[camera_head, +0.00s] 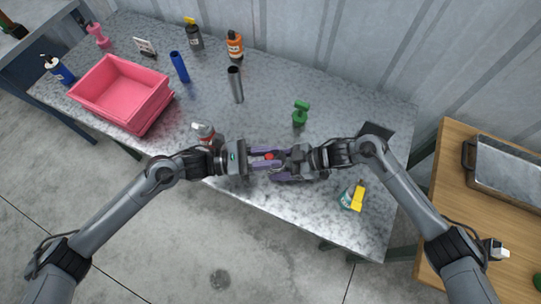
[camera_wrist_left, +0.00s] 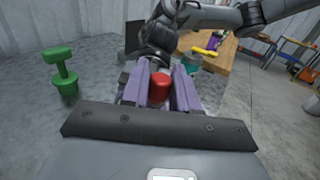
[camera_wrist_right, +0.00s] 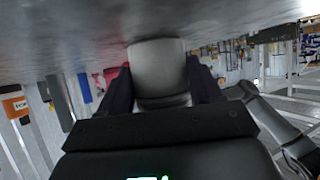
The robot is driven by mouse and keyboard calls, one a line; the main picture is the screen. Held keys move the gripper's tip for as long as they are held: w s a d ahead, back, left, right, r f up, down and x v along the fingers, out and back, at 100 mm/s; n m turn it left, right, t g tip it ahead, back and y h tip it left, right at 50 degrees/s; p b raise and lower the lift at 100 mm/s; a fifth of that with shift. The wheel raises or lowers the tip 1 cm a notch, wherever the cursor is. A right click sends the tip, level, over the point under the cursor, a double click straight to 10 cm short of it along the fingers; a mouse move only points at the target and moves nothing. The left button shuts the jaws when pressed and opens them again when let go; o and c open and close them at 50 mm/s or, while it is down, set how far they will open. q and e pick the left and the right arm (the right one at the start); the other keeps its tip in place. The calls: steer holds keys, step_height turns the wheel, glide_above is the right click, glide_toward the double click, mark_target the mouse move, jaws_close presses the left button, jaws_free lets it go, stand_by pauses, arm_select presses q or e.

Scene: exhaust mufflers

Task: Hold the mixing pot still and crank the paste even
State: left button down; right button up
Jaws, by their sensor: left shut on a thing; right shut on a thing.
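A red crank knob (camera_head: 269,156) shows between the grippers at the front edge of the metal table. My left gripper (camera_head: 264,160) is shut on this red knob, which stands between its purple fingers in the left wrist view (camera_wrist_left: 160,87). My right gripper (camera_head: 292,165) comes from the right, close beside the left one. In the right wrist view it is shut on a pale grey rounded body (camera_wrist_right: 157,72), apparently the mixing pot, between dark fingers. The pot is mostly hidden by the grippers in the head view. The paste and crank arm cannot be seen.
A red-and-white bottle (camera_head: 204,133) stands close to my left wrist. A pink bin (camera_head: 122,95) and grey tube (camera_head: 236,85) are farther left.

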arm_select(q)
steer(key=shift+w+a+f+m+g, duration=0.1)
steer(key=shift+w+a+m+g, duration=0.1)
steer(key=shift+m+g, duration=0.95)
steer(key=shift+w+a+m+g, duration=0.15)
steer(key=shift+m+g, duration=0.5)
steer(key=shift+g, duration=1)
steer(key=c, duration=1)
jaws_free()
steer(key=shift+a, duration=0.1)
steer(key=shift+w+a, duration=0.2)
steer(key=shift+a, duration=1.05)
steer(key=shift+w+a, duration=0.2)
steer(key=shift+a, duration=1)
steer(key=shift+w+a, duration=0.2)
steer(key=shift+a, duration=1.05)
steer(key=shift+o, duration=0.4)
